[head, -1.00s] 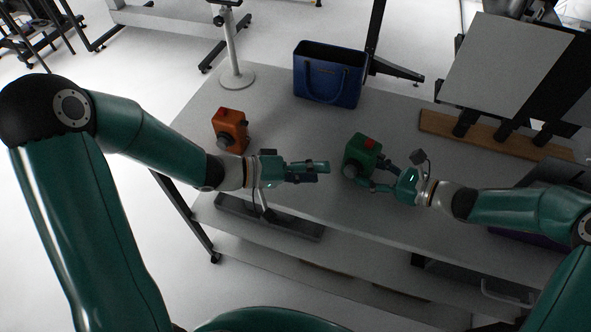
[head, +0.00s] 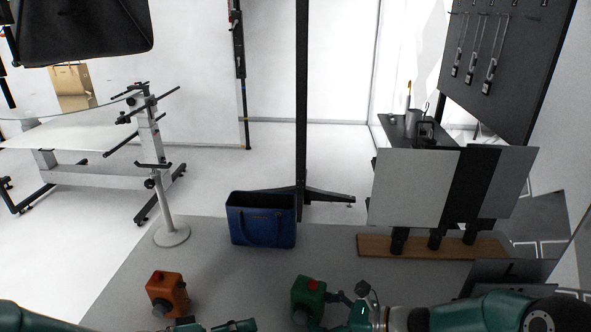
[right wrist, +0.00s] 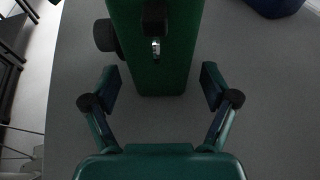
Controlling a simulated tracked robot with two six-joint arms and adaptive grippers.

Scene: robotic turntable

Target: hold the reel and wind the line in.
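A green box-shaped device (head: 308,297) with a red top button and a dark round knob stands on the grey table; I cannot tell whether it is the reel. In the right wrist view the green device (right wrist: 168,50) shows a dark side knob and a small metal piece. No line can be made out. My right gripper (right wrist: 160,84) is open, its fingers apart near the device's lower end, with nothing gripped between them. In the head view my right gripper (head: 338,312) is beside the device. My left gripper (head: 238,326) is cut by the bottom edge, its opening hidden.
A similar orange device (head: 167,293) stands left on the table (head: 220,265). Behind are a blue bag (head: 262,219), a round-based stand (head: 172,236) and a wooden board (head: 375,246) with panels above it. The table between the bag and the devices is clear.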

